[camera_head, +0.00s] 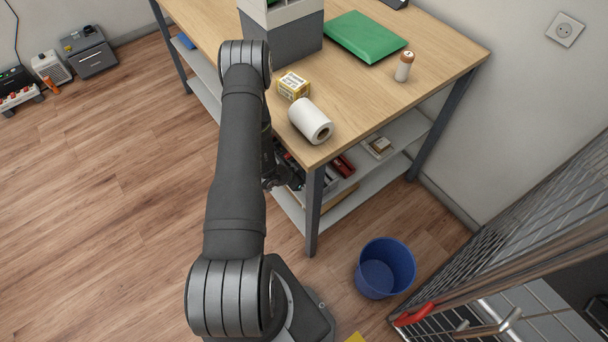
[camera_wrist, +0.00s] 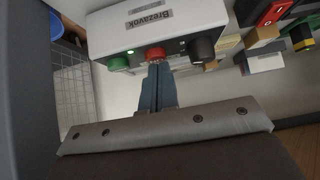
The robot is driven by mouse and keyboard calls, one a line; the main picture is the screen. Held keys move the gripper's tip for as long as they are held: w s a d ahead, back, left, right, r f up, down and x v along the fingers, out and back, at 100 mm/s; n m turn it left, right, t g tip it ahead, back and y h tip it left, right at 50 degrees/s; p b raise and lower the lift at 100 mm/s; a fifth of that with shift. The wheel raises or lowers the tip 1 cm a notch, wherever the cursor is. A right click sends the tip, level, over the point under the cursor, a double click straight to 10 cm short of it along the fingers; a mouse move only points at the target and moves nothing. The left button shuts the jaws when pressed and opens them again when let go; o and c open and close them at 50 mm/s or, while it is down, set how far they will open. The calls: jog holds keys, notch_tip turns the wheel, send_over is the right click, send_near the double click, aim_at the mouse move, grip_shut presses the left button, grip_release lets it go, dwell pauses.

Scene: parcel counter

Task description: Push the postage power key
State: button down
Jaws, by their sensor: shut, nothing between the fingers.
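A white unit (camera_wrist: 200,14) with an upside-down label reading "Brezavok" fills the upper middle of the wrist view. Its front has a green button (camera_wrist: 118,64), a red button (camera_wrist: 156,53), a black knob (camera_wrist: 202,49) and a small lit green lamp. I cannot tell from markings which is the postage power key. My gripper (camera_wrist: 158,66) is shut and empty. Its fingertips are right by the red button and overlap its lower edge; I cannot tell if they touch. In the head view my gripper (camera_head: 282,180) is partly hidden beside the table's lower shelf.
Boxes (camera_wrist: 262,36), a red-and-black item (camera_wrist: 274,12) and a yellow-and-black item (camera_wrist: 301,38) sit right of the unit. The wooden table (camera_head: 440,45) overhangs the shelf (camera_head: 405,135); its leg (camera_head: 314,215) is close right of my gripper. A blue bin (camera_head: 385,268) stands on the floor.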

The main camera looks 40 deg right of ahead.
jog(key=shift+s+a+f, duration=0.1)
jog(key=shift+f, duration=0.85)
jog(key=shift+r, duration=0.35)
notch_tip(320, 180, up, 4)
jog(key=shift+r, duration=0.1)
jog(key=v, duration=0.9)
jog(key=shift+a+r, duration=0.2)
jog(key=shift+a, duration=0.05)
jog(key=shift+d+f, duration=0.1)
